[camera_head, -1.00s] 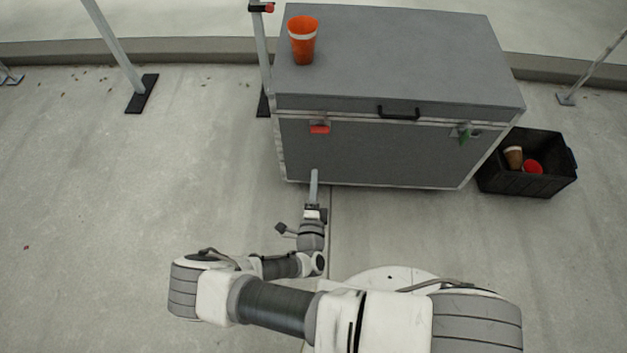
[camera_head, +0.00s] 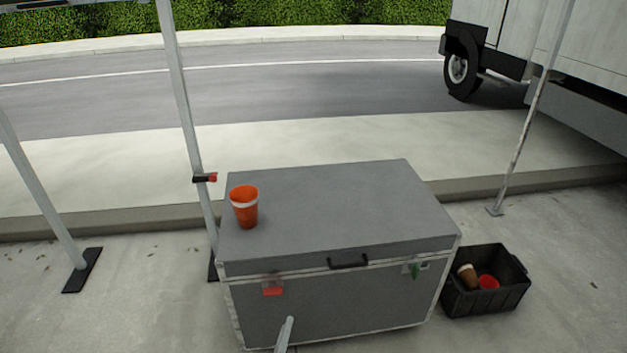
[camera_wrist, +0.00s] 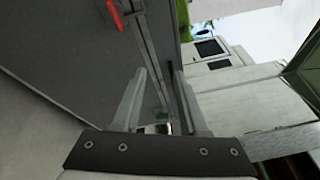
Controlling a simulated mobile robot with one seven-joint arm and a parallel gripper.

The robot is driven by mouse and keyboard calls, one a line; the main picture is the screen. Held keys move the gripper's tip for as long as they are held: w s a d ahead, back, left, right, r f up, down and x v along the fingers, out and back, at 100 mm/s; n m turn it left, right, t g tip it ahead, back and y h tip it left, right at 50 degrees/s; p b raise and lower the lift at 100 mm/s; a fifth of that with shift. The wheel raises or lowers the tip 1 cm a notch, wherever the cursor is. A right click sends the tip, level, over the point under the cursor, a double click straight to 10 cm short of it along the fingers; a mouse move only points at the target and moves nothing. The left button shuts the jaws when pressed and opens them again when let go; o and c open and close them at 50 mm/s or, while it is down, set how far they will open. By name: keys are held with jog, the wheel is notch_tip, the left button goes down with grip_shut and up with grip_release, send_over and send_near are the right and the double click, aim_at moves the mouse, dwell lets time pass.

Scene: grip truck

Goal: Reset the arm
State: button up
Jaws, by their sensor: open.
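My gripper (camera_wrist: 159,76) is open in the wrist view, with its two pale fingers apart and nothing between them. In the head view only a pale finger end of it (camera_head: 285,334) shows at the bottom edge, in front of the grey case (camera_head: 340,215). The rest of my arm is out of the head view. In the wrist view the grey case's dark side (camera_wrist: 70,50) fills the left, with its red latch (camera_wrist: 114,15) near the top. I cannot tell how far the fingers are from the case.
An orange cup (camera_head: 245,212) stands on the case top at the left. A black crate (camera_head: 500,303) with a brown cup (camera_head: 468,276) and a red item (camera_head: 488,282) sits right of the case. Poles stand at both sides. A truck (camera_head: 580,60) is at the back right.

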jog(key=d+r+m+g+h, duration=0.95)
jog(key=d+r+m, duration=0.4)
jog(key=m, duration=0.55)
jog(key=s+d+r+m+g+y, duration=0.3)
jog(key=s+r+m+g, duration=0.1)
jog(key=r+m, duration=0.35)
jog(key=s+d+r+m+g+y, duration=0.35)
jog(key=r+m, duration=0.25)
jog(key=m, duration=0.2)
jog(key=s+d+r+m+t+y, duration=0.2)
jog(key=s+r+m+t+y, duration=0.35)
jog(key=s+r+m, duration=0.6)
notch_tip(320, 180, up, 22)
jog(key=w+m+p, duration=0.1)
jog(key=m+p, duration=0.1)
jog(key=p, duration=1.8)
jog(key=shift+w+a+g+y, duration=0.35)
jog(key=shift+w+y, duration=0.05)
jog(key=shift+y, duration=0.05)
jog(key=shift+d+f, duration=0.15)
